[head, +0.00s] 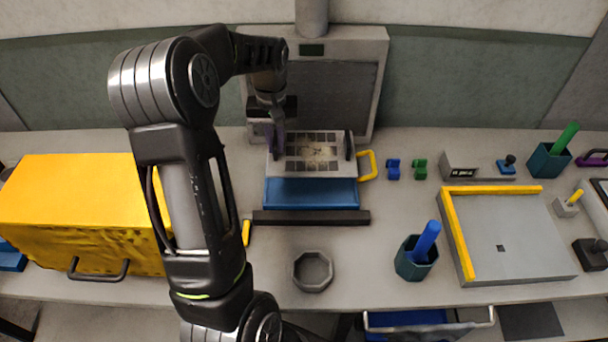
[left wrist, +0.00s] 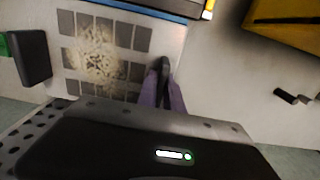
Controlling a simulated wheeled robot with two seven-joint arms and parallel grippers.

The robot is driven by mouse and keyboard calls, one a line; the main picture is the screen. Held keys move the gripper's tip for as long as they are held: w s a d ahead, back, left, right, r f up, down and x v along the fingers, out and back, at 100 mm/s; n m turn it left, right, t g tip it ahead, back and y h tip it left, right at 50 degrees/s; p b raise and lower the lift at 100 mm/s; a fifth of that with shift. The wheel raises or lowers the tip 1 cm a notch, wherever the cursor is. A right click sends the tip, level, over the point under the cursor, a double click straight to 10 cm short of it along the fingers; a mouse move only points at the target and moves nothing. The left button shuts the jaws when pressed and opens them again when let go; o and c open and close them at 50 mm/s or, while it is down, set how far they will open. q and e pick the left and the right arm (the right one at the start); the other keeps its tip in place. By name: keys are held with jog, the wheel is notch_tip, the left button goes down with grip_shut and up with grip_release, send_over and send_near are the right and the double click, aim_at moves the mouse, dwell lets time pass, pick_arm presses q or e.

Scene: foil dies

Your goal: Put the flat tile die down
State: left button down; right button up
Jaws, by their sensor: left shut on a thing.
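My left gripper (head: 273,124) reaches down at the left side of the grey plate under the press. The grey plate (head: 335,166) bears rows of dark squares and a mottled patch, and also fills the upper left of the wrist view (left wrist: 172,45). My right gripper is not in view.
A dark block (head: 350,144) stands at the plate's right end, beside a yellow handle (head: 369,166). A blue slab (head: 310,193) lies in front. Blue (head: 393,169) and green (head: 420,169) pieces stand on the right. A yellow box (head: 80,195) fills the left.

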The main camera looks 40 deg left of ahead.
pick_arm(q)
notch_tip(320, 180, down, 6)
jog(key=shift+w+b, duration=0.1)
jog(key=shift+b, duration=0.7)
jog(key=shift+f+b, duration=1.25)
jog(key=shift+f, duration=0.65)
jog(key=shift+f, duration=0.15)
jog(key=c, duration=1.5)
grip_release()
notch_tip(320, 180, up, 7)
jog(key=p, duration=0.4)
jog(key=shift+f, duration=0.2)
jog(key=shift+r, duration=2.85)
